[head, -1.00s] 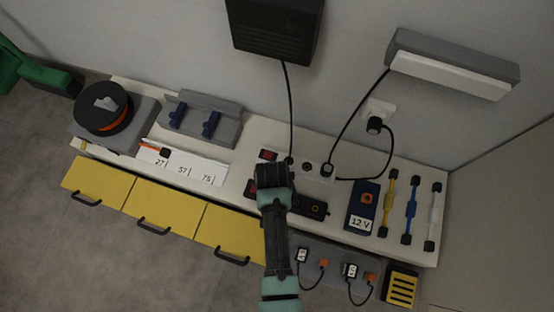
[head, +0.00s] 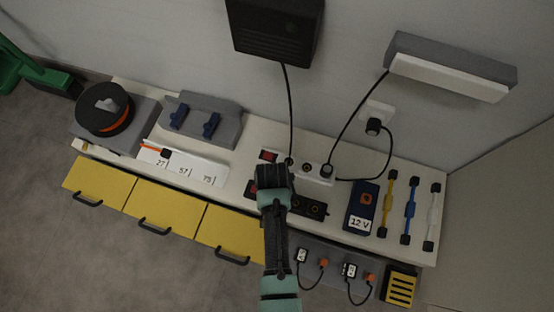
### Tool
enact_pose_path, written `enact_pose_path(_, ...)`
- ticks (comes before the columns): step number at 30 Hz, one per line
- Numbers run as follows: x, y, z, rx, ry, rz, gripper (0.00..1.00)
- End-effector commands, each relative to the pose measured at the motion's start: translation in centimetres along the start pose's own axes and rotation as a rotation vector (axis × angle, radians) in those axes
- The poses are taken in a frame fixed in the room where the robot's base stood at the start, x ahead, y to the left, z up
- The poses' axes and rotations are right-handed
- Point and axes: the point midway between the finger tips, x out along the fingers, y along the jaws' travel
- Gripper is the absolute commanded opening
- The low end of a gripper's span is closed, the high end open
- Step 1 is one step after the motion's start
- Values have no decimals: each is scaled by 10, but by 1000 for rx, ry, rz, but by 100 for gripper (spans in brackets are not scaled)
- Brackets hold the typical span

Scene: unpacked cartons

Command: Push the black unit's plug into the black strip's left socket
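The black unit (head: 275,30) is on the wall at the top middle. Its black cable (head: 289,110) hangs down to a dark plug (head: 290,161) at the left socket of the white strip, just behind my gripper. The black strip (head: 323,211) lies in front of the white strip. Two of its sockets show to the right of my gripper; its left part is mostly covered by my arm. My gripper (head: 272,180) is over the bench between the two strips, seen from above. Its fingertips are hidden, so I cannot tell whether it holds anything.
The white strip (head: 314,169) also carries the lamp's plug (head: 327,171) at its right end. A grey holder (head: 203,120) and cable reel (head: 104,110) are left. Yellow drawers (head: 170,217) line the front.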

Motion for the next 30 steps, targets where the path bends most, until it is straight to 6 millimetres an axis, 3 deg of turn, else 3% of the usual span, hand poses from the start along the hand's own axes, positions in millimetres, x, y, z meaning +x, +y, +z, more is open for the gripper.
enact_pose_path(30, 8, 0, 1, 0, 0, 0, 0)
